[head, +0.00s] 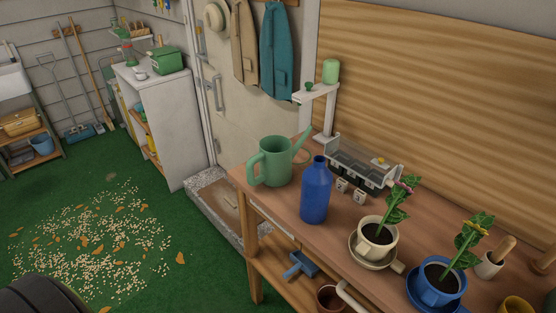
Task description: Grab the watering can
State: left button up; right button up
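The green watering can (276,163) stands upright near the left end of the wooden bench (345,205) in the head view. Its handle is on the left and its spout points up to the right. A blue bottle (316,192) stands just in front of it, to the right, and may overlap its lower right side in the picture. Neither of my grippers is in view.
Potted plants in a cream cup (374,246) and a blue cup (435,288) stand along the bench's front. A grey tray (362,169) lies behind the bottle. A stone step (219,205) lies left of the bench. Green floor there has scattered pellets (95,240).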

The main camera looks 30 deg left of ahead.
aim_at(276, 156)
jog(key=k+l+u, duration=0.1)
jog(key=u, duration=0.9)
